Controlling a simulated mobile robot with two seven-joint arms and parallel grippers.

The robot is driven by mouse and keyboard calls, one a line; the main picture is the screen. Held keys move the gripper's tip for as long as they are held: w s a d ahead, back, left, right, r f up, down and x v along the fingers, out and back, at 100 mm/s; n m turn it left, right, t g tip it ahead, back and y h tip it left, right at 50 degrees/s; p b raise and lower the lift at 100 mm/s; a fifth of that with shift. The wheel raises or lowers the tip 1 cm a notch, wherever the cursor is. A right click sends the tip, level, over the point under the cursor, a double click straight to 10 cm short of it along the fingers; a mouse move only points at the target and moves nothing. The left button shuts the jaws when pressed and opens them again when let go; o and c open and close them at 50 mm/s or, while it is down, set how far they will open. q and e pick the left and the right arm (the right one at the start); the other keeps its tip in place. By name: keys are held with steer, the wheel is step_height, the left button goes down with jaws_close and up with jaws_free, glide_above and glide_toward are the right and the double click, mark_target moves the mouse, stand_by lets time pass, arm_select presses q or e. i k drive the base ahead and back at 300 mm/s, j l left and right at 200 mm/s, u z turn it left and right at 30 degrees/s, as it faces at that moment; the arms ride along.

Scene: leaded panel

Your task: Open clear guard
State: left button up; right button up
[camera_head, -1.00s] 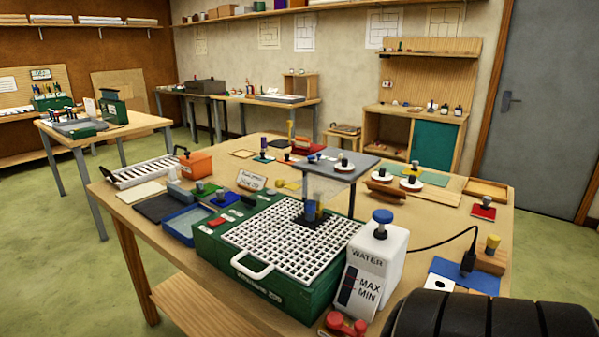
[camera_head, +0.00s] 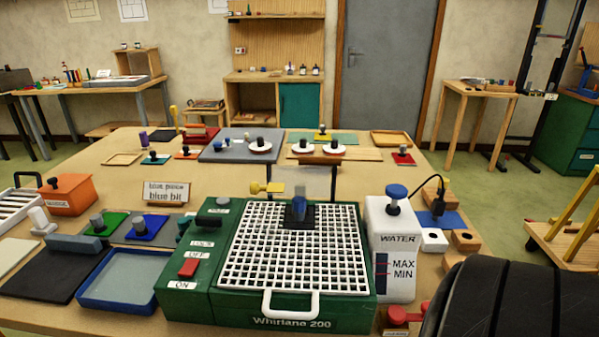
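The green grinder (camera_head: 190,308), labelled "Whirlane 200", stands at the near middle of the table with a white grid top (camera_head: 255,250). A grinding bit with a blue-grey top (camera_head: 299,208) stands on a black square on the grid. A see-through panel with dark side edges (camera_head: 312,182), apparently the clear guard, stands upright just behind the bit; its exact tilt and mounting are hard to tell. A white loop handle (camera_head: 291,312) is at the grinder's front. Neither gripper is in view.
A white water bottle (camera_head: 393,262) stands close at the grinder's right. A red ON/OFF switch (camera_head: 189,268) and a blue tray (camera_head: 122,304) lie left. A yellow knobbed piece (camera_head: 268,188) is behind the grid. A large black rounded part, seemingly mine, covers the lower right.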

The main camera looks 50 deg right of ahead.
mark_target(256, 188)
steer(key=i+j+z, duration=0.1)
steer(key=z, duration=0.35)
steer(key=i+j+z, duration=0.15)
steer(key=z, duration=0.3)
steer(key=i+j+z, duration=0.2)
steer(key=z, duration=0.25)
steer(key=i+j+z, duration=0.1)
steer(key=j+z, duration=0.2)
steer(key=z, duration=0.15)
steer(key=j+z, duration=0.25)
steer(key=z, duration=0.25)
